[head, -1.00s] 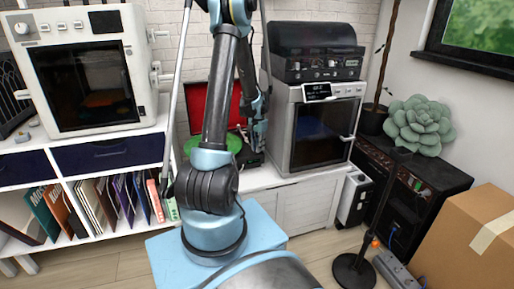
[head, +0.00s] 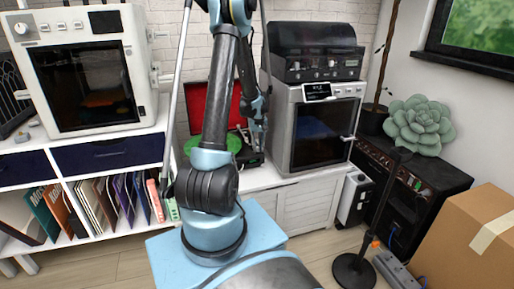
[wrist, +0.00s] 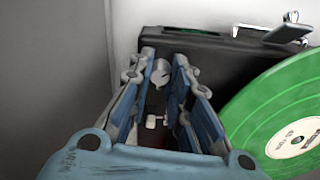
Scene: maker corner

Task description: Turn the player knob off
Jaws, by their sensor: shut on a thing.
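The record player (wrist: 215,58) has a black body. A green record (wrist: 275,118) with a pale label lies on it. In the head view the green record (head: 229,143) and open red lid (head: 196,100) show partly behind my arm. A small silver knob (wrist: 161,72) sits near the player's corner in the wrist view. My gripper (wrist: 164,58) is around it, with one blue-grey finger on each side, shut on it. In the head view my gripper (head: 258,140) is over the right side of the player. The knob is too small to make out there.
A silver oven-like machine (head: 282,135) stands close right of the player. A white boxy machine (head: 143,60) stands on the shelf unit at left. A silver arm or lever (wrist: 290,30) on the player lies right of my fingers.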

